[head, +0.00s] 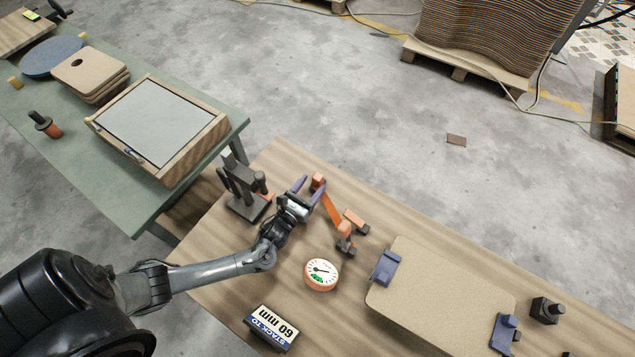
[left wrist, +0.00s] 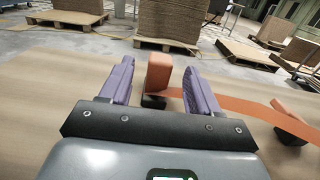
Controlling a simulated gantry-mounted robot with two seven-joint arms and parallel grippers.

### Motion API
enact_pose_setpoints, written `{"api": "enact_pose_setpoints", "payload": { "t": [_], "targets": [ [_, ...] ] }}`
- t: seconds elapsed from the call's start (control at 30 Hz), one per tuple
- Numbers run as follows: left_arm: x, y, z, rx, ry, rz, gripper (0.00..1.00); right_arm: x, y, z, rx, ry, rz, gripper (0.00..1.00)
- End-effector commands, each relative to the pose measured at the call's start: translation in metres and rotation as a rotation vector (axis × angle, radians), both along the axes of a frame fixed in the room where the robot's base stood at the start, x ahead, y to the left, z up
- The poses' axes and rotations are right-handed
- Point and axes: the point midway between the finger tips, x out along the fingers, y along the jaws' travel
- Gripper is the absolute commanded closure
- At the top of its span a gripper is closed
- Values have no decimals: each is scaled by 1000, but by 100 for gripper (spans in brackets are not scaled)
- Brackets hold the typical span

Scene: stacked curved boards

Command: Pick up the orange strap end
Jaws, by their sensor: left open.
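The orange strap (head: 332,209) lies on the wooden table (head: 285,160). One end carries an orange block, the strap end (head: 318,182), near the table's back edge. My left gripper (head: 312,187) is open at this block. The strap (left wrist: 235,107) runs off to the right toward another orange block (left wrist: 292,120). My right gripper is not in view.
A dark clamp stand (head: 243,195) is left of my gripper. An orange-rimmed dial (head: 321,273), a "60 mm" sign (head: 271,328) and a tan board (head: 440,295) with purple clamps (head: 385,267) lie nearer. A green table (head: 125,215) stands at the left.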

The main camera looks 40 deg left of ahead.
Motion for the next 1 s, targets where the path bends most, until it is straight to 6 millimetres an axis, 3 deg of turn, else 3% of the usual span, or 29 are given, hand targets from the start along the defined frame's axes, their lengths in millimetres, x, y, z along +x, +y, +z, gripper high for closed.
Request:
{"api": "enact_pose_setpoints", "payload": {
  "t": [0.3, 0.6, 1.0],
  "targets": [
    [37, 5, 0, -1, 0, 1, 38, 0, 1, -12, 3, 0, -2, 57],
    [40, 6, 0, -1, 1, 0, 38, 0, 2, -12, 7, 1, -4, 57],
    [40, 6, 1, -1, 0, 0, 96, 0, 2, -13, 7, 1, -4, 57]
  ]
}}
